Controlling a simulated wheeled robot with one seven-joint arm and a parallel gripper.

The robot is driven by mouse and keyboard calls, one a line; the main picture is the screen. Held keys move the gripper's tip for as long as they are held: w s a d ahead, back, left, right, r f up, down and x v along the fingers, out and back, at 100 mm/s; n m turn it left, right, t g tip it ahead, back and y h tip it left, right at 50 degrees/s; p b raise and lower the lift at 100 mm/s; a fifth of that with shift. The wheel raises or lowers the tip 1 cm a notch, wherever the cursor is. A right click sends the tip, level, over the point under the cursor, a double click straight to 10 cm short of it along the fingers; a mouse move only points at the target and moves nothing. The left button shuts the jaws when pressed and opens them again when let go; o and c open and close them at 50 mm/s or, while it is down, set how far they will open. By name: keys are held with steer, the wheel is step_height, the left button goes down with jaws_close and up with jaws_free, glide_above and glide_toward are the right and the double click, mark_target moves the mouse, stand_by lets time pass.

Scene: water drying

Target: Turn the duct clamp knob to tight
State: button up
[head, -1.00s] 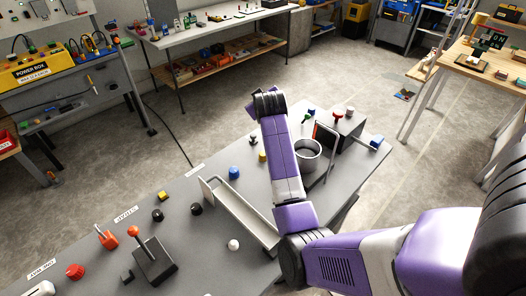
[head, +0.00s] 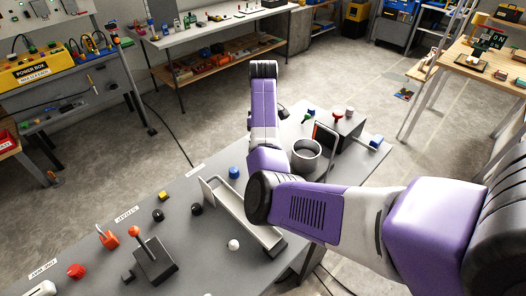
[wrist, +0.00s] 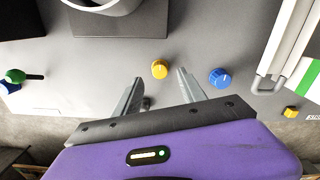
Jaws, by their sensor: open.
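A yellow knob (wrist: 159,69) with a pointer mark sits on the grey panel in the wrist view, just ahead of and between the fingertips of my gripper (wrist: 159,79). My gripper is open and empty, and I see no clear contact with the knob. A blue knob (wrist: 220,77) is to the right, outside the right finger; it also shows in the head view (head: 234,172). No readable label shows which knob is the duct clamp knob. In the head view my arm hides the yellow knob and my fingers.
A grey open cylinder (head: 306,156) stands on the bench (head: 205,245), beyond the knob in the wrist view (wrist: 105,4). A long metal tray (head: 240,218) lies beside my arm. Green and blue knobs (wrist: 14,76) are at the far left. A small yellow block (wrist: 290,112) is at right.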

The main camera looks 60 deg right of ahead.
steer(key=shift+f, duration=2.45)
jaws_close()
